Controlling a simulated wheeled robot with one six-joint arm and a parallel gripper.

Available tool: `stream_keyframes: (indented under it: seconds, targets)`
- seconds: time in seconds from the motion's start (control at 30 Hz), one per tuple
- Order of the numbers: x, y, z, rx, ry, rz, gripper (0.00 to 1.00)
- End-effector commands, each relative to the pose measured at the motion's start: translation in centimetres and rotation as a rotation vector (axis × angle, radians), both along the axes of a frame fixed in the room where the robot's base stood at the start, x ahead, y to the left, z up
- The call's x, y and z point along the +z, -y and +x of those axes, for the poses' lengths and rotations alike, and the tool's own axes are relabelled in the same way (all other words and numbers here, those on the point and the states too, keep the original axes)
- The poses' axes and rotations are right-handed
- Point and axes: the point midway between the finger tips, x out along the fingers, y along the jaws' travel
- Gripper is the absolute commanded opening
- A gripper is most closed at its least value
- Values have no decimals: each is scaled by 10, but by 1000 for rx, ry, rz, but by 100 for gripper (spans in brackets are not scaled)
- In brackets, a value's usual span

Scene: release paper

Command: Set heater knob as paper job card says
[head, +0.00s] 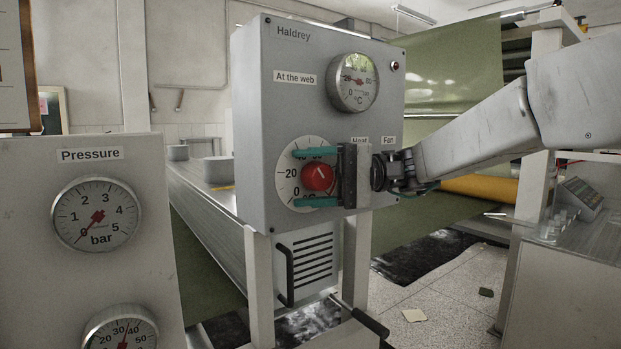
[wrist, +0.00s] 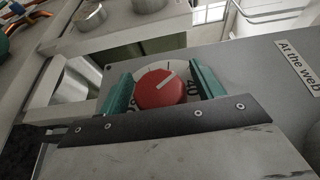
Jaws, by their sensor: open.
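The heater knob (head: 317,177) is red with a white pointer line. It sits on a round white dial marked with 0, 20 and higher numbers, on the front of the grey Haldrey box (head: 262,110). My gripper (head: 316,178) has its two teal fingers apart, one above and one below the knob in the head view. In the wrist view the knob (wrist: 160,88) lies between the fingers (wrist: 160,88), with small gaps visible on both sides. Part of the dial is hidden behind my gripper. No readable job card shows.
A pressure panel (head: 60,255) stands at left. A paper scrap (head: 414,315) lies on the floor.

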Motion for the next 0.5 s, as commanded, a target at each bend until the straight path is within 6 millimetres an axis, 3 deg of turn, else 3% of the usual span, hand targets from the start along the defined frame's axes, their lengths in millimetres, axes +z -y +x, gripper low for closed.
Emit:
stream_keyframes:
  seconds: [0.07, 0.1, 0.23, 0.27, 0.5]
  targets:
    - [0, 0, 0, 0, 0, 0, 66]
    - [0, 0, 0, 0, 0, 0, 61]
    - [0, 0, 0, 0, 0, 0, 25]
    - [0, 0, 0, 0, 0, 0, 22]
    - [0, 1, 0, 0, -7, 10, 22]
